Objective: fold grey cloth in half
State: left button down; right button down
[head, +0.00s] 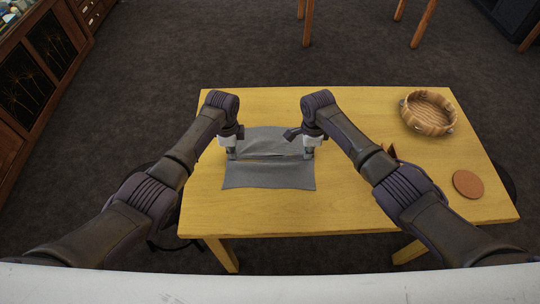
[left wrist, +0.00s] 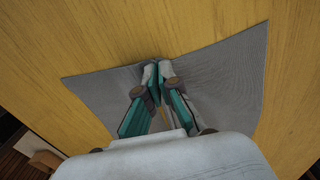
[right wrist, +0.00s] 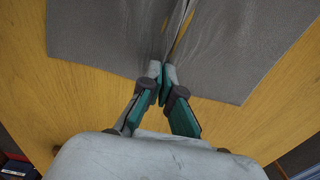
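The grey cloth (head: 268,176) lies on the wooden table, with a flat near part and a rumpled far part. A narrow strip of bare wood shows between these parts. My left gripper (head: 231,154) is at the cloth's left side, its fingertips shut on the cloth in the left wrist view (left wrist: 158,70). My right gripper (head: 309,153) is at the cloth's right side. In the right wrist view its fingertips (right wrist: 162,72) are together on the cloth, where creases and a slit-like gap run away from them. Parts of the cloth are hidden behind the grippers.
A round wooden tambourine (head: 428,112) stands at the table's back right. A round brown coaster (head: 468,184) lies near the right edge. A small brown object (head: 390,151) is partly hidden by my right arm. The table (head: 350,205) is bare in front of the cloth.

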pick_arm(q)
jog(key=shift+s+f, duration=0.2)
pick_arm(e)
jog(key=shift+s+f, duration=0.1)
